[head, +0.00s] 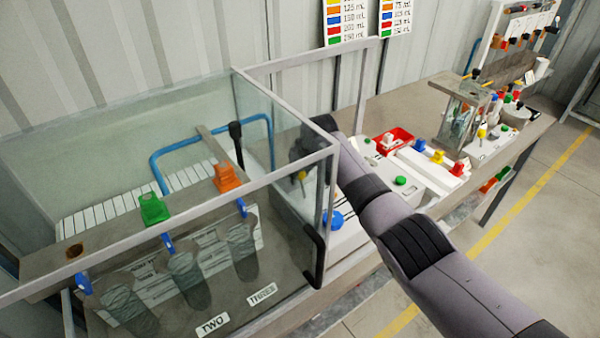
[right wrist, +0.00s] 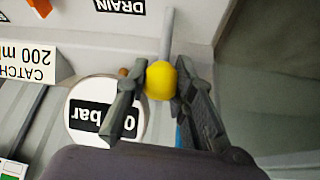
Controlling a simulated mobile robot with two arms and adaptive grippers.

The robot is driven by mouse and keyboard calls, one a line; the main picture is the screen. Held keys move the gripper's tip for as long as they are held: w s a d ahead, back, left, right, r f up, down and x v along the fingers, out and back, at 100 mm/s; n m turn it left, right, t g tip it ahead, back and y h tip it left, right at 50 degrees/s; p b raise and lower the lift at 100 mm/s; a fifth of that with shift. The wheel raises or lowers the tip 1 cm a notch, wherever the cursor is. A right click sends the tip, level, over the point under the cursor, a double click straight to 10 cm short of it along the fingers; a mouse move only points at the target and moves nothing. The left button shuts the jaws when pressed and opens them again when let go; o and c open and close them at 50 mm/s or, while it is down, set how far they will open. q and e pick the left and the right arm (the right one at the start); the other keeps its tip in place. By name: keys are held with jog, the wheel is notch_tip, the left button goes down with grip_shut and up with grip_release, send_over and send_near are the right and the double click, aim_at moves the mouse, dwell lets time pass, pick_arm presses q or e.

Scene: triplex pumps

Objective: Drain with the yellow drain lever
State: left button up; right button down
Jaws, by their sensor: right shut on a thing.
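The yellow drain lever (right wrist: 161,80) has a round yellow knob on a grey rod, seen in the right wrist view. The rod runs from the knob toward the top of that view, beside an upside-down DRAIN label (right wrist: 120,5). My right gripper (right wrist: 158,92) has one finger on each side of the knob and is shut on it. In the head view a small yellow bit of the lever (head: 301,176) shows by the gripper, behind the clear case's frame; my wrist hides much of that area. My left gripper is not in view.
A round gauge reading 0 bar (right wrist: 105,112) and a CATCH 200 ml label (right wrist: 22,65) lie left of the lever. A clear-walled case (head: 90,130) with green and orange handles stands left of my arm. A red tray (head: 392,140) sits on the bench to the right.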

jog(key=c, duration=1.3)
grip_release()
jog(key=shift+a+f, duration=0.1)
jog(key=shift+c, duration=0.2)
jog(key=v, duration=1.2)
